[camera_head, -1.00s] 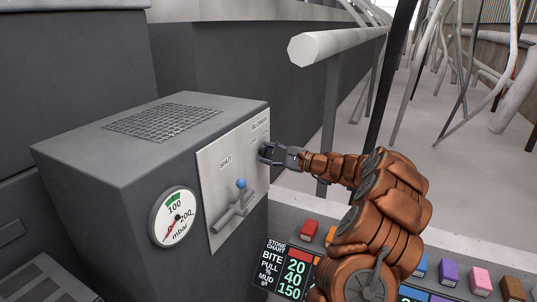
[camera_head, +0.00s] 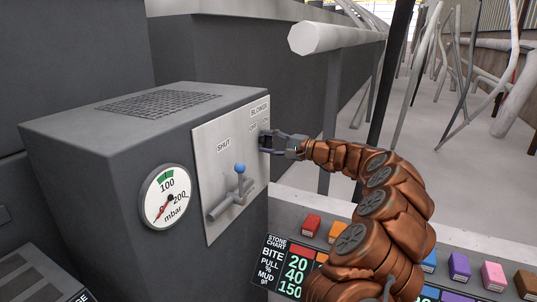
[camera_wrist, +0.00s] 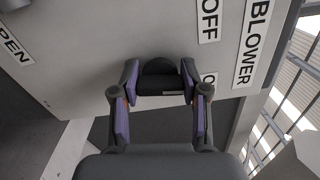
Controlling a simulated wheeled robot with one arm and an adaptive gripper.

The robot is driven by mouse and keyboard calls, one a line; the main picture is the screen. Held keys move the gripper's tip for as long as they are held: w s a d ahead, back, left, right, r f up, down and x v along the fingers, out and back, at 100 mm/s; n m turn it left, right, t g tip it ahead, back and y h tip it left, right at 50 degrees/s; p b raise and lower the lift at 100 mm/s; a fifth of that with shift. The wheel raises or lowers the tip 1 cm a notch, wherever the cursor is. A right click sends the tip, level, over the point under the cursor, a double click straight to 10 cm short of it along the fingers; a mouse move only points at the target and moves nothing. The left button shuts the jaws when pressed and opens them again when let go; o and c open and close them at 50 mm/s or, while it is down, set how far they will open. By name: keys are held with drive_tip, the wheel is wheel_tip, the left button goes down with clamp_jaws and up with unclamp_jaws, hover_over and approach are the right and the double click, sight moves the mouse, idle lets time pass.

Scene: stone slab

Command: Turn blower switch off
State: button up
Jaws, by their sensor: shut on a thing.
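The blower switch (camera_wrist: 158,68) is a dark rounded knob on the pale panel (camera_head: 225,170), in the wrist view beside the OFF label (camera_wrist: 208,20) and the BLOWER label (camera_wrist: 256,42). A second label (camera_wrist: 209,79), starting with O, is partly hidden by a finger. My gripper (camera_head: 265,140) is at the panel's upper right edge, its fingers closed around the switch. The wrist view shows the two fingers (camera_wrist: 159,90) on either side of it. In the head view the gripper hides the switch, so I cannot read its position there.
Coloured buttons (camera_head: 311,224) and a stone chart lie below my arm. A pale rail (camera_head: 338,36) stands behind.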

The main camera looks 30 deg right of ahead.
drive_tip(key=n+b, duration=0.2)
drive_tip(key=b, duration=0.1)
drive_tip(key=f+n+b, duration=0.1)
drive_tip(key=n+b, duration=0.1)
drive_tip(key=b, duration=0.1)
drive_tip(key=shift+n, duration=0.4)
drive_tip(key=n+b, duration=0.3)
drive_tip(key=b, duration=0.1)
drive_tip(key=shift+r+n, duration=0.1)
drive_tip(key=shift+n, duration=0.3)
drive_tip(key=shift+r+n+b, duration=0.1)
drive_tip(key=shift+n+b, duration=0.6)
drive_tip(key=shift+b, duration=0.05)
drive_tip(key=shift+r, duration=0.1)
drive_tip(key=o, duration=1.2)
drive_tip(key=shift+c, duration=0.2)
drive_tip(key=v, duration=1.2)
